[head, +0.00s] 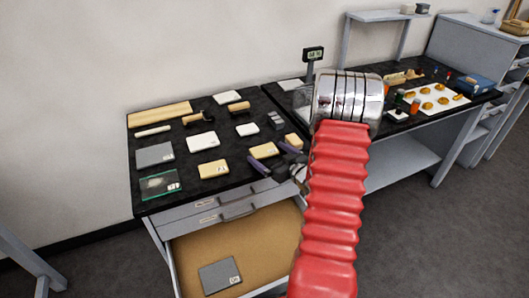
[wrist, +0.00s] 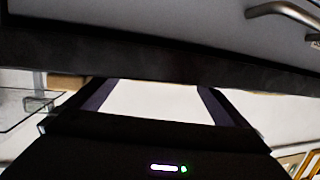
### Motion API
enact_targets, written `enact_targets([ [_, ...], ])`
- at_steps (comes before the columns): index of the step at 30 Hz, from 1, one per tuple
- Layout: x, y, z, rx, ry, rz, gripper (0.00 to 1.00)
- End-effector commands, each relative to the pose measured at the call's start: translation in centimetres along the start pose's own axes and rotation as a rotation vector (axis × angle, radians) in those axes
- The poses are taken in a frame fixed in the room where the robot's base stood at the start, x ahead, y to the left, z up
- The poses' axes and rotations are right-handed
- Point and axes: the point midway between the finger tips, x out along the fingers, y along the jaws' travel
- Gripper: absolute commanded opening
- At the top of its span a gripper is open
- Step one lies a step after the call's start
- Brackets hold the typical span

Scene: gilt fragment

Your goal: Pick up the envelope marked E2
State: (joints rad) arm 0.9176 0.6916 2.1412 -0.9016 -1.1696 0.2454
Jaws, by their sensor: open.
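Several flat, envelope-like pieces lie on the black bench top (head: 180,200) in the head view. They include a tan one (head: 213,169) with a small label, another tan one (head: 263,150), and white ones (head: 201,141). The labels are too small to read, so I cannot tell which is E2. My gripper (head: 266,155) is at the front edge of the bench, close to the second tan piece, with its dark fingers apart. In the wrist view my gripper (wrist: 152,88) shows two spread fingers with a pale, blurred area between them. I see nothing held.
An open drawer (head: 190,250) below the bench holds a grey labelled piece (head: 220,275). A grey piece (head: 154,154) and a green-edged clear case (head: 160,184) lie at the left. A small display on a post (head: 312,55) stands behind. A second bench section with small items extends right.

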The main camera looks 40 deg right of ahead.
Motion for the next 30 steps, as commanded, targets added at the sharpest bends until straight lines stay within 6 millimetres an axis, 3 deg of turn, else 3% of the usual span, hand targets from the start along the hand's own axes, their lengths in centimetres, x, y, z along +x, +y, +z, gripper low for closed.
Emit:
enact_targets([
  [18, 0.53, 0.02, -0.01, 0.001, 0.0, 0.001, 1.0],
  [30, 0.52, 0.02, -0.01, 0.0, 0.0, 0.001, 0.73],
])
